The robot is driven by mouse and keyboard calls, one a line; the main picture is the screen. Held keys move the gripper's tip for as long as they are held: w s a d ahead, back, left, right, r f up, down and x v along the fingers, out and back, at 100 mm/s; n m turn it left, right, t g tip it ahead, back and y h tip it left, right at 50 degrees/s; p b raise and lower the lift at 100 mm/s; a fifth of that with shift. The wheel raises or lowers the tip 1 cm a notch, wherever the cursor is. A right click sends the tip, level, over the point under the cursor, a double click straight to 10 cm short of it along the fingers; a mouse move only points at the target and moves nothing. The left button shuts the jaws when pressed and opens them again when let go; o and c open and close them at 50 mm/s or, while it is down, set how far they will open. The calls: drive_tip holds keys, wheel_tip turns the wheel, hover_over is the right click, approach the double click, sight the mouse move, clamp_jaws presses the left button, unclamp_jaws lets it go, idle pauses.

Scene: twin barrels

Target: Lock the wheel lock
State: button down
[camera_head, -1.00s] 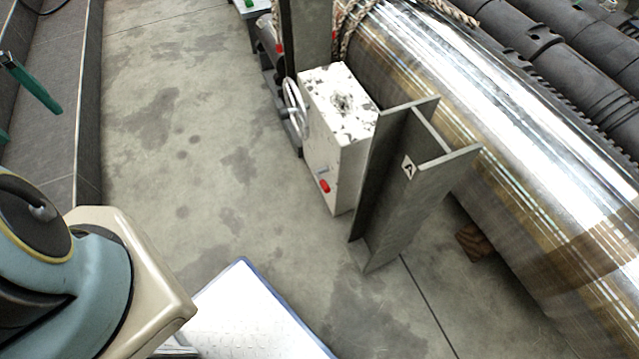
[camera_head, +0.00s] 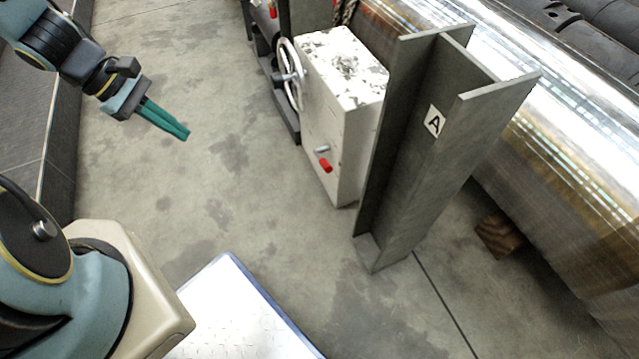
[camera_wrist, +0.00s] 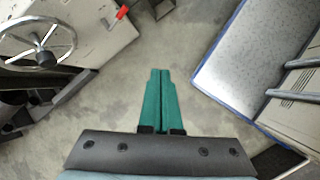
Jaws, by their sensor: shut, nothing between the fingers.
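The wheel (camera_head: 290,75) is a silver spoked handwheel on the left side of a white, stained box (camera_head: 335,110). The wheel also shows at the upper left in the wrist view (camera_wrist: 42,40). A lever with a red grip (camera_head: 325,164) sticks out low on the box's near face, below and right of the wheel. The red grip also shows at the top of the wrist view (camera_wrist: 121,12). My gripper (camera_head: 186,136) has green fingers, shut and empty, in the air left of the box. In the wrist view its fingers (camera_wrist: 160,72) lie together over bare floor.
A grey steel I-beam post (camera_head: 395,150) marked A stands right of the box. A large shiny metal cylinder (camera_head: 580,150) lies behind it. A wooden block (camera_head: 497,234) is on the floor near the cylinder. Bare concrete floor (camera_head: 200,210) lies left of the box.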

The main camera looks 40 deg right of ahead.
drive_tip(key=s+d+f+n+g+h+b, duration=0.1)
drive_tip(key=s+d+f+n+h+b, duration=0.1)
drive_tip(key=d+f+b, duration=0.4)
drive_tip(key=s+d+f+n+h+b, duration=0.2)
drive_tip(key=d+f+n+b, duration=0.3)
drive_tip(key=f, duration=0.9)
drive_tip(key=s+d+f+n+g+h+b, duration=0.1)
drive_tip(key=s+d+f+n+h+b, duration=0.1)
drive_tip(key=s+d+f+n+b, duration=0.2)
drive_tip(key=d+f+b, duration=0.3)
drive_tip(key=d+f, duration=0.2)
drive_tip(key=f, duration=0.1)
drive_tip(key=shift+f+g+h+b, duration=0.15)
drive_tip(key=shift+g+h+b, duration=0.15)
drive_tip(key=shift+b, duration=0.05)
drive_tip(key=b+x, duration=0.4)
drive_tip(key=x, duration=0.6)
drive_tip(key=shift+w+a+r+b, duration=0.1)
drive_tip(key=shift+w+r+b, duration=0.25)
drive_tip(key=shift+r, duration=0.6)
drive_tip(key=shift+w+a+r+b, duration=0.15)
drive_tip(key=shift+w+r, duration=0.25)
drive_tip(key=shift+r, duration=0.55)
drive_tip(key=shift+d+r, duration=0.1)
drive_tip(key=shift+r, duration=0.05)
